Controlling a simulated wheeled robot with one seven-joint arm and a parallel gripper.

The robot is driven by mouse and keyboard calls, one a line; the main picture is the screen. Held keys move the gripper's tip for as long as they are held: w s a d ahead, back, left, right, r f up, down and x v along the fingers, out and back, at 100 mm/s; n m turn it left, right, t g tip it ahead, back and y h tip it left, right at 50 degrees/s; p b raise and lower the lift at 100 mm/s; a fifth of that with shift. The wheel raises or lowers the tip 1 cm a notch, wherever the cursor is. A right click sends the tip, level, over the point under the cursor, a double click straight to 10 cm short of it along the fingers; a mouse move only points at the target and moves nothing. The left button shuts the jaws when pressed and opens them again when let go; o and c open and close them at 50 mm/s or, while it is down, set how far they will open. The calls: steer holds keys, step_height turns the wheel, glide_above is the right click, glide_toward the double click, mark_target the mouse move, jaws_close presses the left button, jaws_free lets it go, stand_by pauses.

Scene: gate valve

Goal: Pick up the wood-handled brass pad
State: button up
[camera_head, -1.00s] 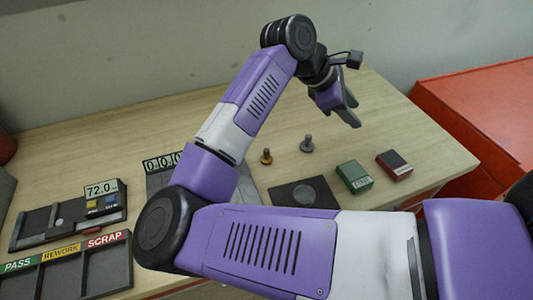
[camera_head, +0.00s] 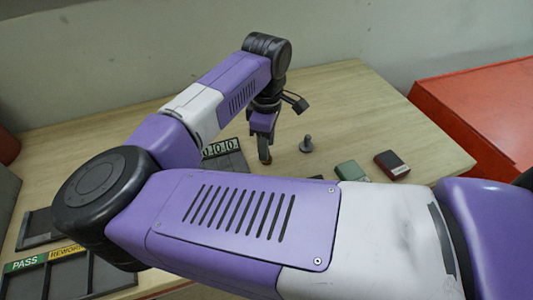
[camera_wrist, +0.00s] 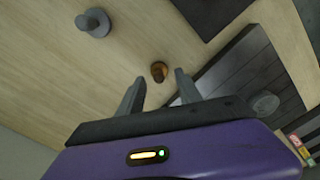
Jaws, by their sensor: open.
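The wood-handled brass pad (camera_wrist: 158,70) stands on the wooden table. In the wrist view it shows as a small brown-orange knob just beyond the gap between my fingertips. My gripper (camera_wrist: 158,82) is open and empty, with a finger to each side of that gap. In the head view my gripper (camera_head: 263,150) points down over the pad, and only a bit of the pad's brass base (camera_head: 267,162) shows behind the fingers. Whether the fingers are level with the pad's handle I cannot tell.
A grey metal pad (camera_head: 306,145) stands to the right; it also shows in the wrist view (camera_wrist: 93,22). Further right are a green box (camera_head: 352,171) and a dark red box (camera_head: 391,165). A dark panel (camera_wrist: 240,80) with slats lies close beside the right finger. A PASS/REWORK tray (camera_head: 60,272) is front left.

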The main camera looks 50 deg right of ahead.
steer(key=shift+f, duration=1.35)
steer(key=shift+c, duration=0.3)
jaws_close()
steer(key=shift+r, duration=0.15)
step_height(320, 180, up, 20)
steer(key=b, duration=0.3)
steer(key=c, duration=0.6)
jaws_free()
jaws_close()
